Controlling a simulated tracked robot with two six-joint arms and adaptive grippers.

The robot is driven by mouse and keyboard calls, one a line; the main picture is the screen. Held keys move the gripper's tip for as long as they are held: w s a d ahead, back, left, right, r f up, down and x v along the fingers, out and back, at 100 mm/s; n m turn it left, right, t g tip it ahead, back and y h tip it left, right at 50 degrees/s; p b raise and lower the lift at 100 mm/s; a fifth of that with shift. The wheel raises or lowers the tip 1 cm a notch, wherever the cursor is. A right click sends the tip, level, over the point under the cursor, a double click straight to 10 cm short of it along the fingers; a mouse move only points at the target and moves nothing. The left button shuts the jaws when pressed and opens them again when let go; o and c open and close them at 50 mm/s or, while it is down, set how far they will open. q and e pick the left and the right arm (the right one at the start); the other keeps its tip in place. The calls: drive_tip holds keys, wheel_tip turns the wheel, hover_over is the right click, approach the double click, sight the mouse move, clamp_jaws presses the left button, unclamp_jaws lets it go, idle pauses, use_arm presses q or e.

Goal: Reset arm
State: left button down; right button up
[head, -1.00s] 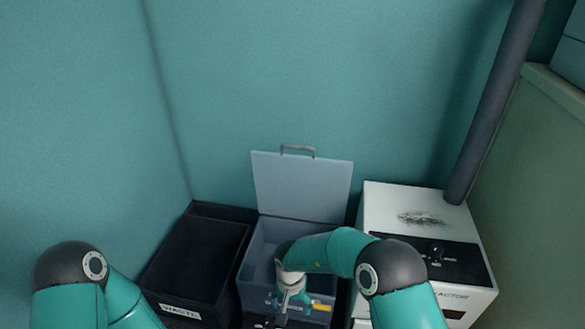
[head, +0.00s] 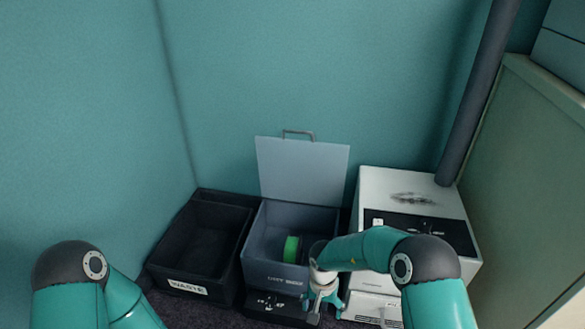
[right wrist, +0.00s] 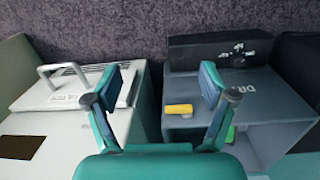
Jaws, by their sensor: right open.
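My right gripper (head: 325,300) is in front of the gap between the grey open box and the white reactor box. In the right wrist view its two fingers (right wrist: 160,82) are spread, with nothing between them. My right arm bends in from the lower right. My left arm shows only its elbow and links at the lower left; its gripper is out of view.
A black waste bin (head: 165,272) stands left of the grey box. The white reactor box (head: 376,184) stands on the right, below a dark pipe (head: 478,100). A yellow piece (right wrist: 179,109) is on the grey box's front. Dark carpet (right wrist: 150,25) lies in front.

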drive_tip(key=s+d+f+n+t+h, duration=0.1)
drive_tip(key=s+d+f+n, duration=0.2)
drive_tip(key=d, duration=0.5)
drive_tip(key=s+d+f+n+t+h, duration=0.1)
drive_tip(key=s+d+f, duration=0.1)
drive_tip(key=s+d, duration=0.5)
drive_tip(key=s+a+r+m+y, duration=0.1)
drive_tip(key=s+a+m+y, duration=0.1)
drive_tip(key=s+a+y, duration=0.7)
wheel_tip(320, 180, up, 36)
drive_tip(key=s+a+h+p, duration=0.1)
drive_tip(key=s+h+p, duration=0.1)
drive_tip(key=p, duration=3.4)
drive_tip(key=shift+s+a+m+g+h, duration=0.3)
drive_tip(key=shift+s+m+g, duration=0.1)
drive_tip(key=shift+s, duration=0.05)
